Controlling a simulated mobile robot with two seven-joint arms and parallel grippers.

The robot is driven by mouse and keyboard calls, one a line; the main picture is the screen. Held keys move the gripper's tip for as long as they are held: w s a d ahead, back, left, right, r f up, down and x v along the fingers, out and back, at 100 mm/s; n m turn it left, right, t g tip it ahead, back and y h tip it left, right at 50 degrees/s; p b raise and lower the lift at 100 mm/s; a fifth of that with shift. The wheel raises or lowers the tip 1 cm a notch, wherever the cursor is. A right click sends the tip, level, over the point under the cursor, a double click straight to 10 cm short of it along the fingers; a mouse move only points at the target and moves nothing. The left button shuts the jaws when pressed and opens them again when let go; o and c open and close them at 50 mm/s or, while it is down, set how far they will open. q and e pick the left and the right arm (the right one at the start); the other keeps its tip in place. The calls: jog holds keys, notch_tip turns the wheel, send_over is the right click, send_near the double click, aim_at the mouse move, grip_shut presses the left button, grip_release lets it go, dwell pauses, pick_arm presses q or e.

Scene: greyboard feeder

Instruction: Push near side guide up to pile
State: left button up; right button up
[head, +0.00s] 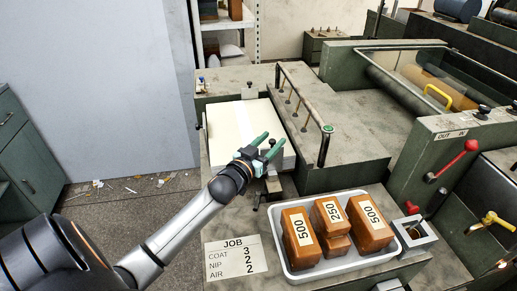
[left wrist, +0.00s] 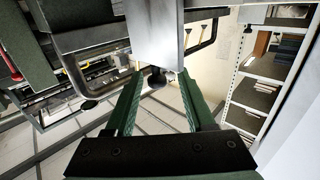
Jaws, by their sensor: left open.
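The pile (head: 232,122) of pale sheets lies on the feeder bed in the head view. My left gripper (head: 268,142) is over the pile's near right corner, its two green fingers apart. The near side guide (head: 274,185) seems to be the dark metal piece at that corner, partly hidden by my gripper; I cannot tell whether it touches the pile. In the left wrist view my open fingers (left wrist: 160,98) have a dark knob (left wrist: 157,80) beyond and between them, under a pale grey block (left wrist: 155,35). Contact is unclear. My right gripper is in neither view.
A white tray (head: 283,252) with several brown weights marked 500 and 250 stands near right of the feeder. A job card (head: 236,258) lies left of it. A rail (head: 303,110) stands right of the pile. A red-handled lever (head: 455,160) is farther right.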

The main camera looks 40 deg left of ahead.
pick_arm(q)
jog(key=s, duration=1.1)
jog(key=shift+s+d, duration=0.35)
jog(key=shift+d, duration=0.05)
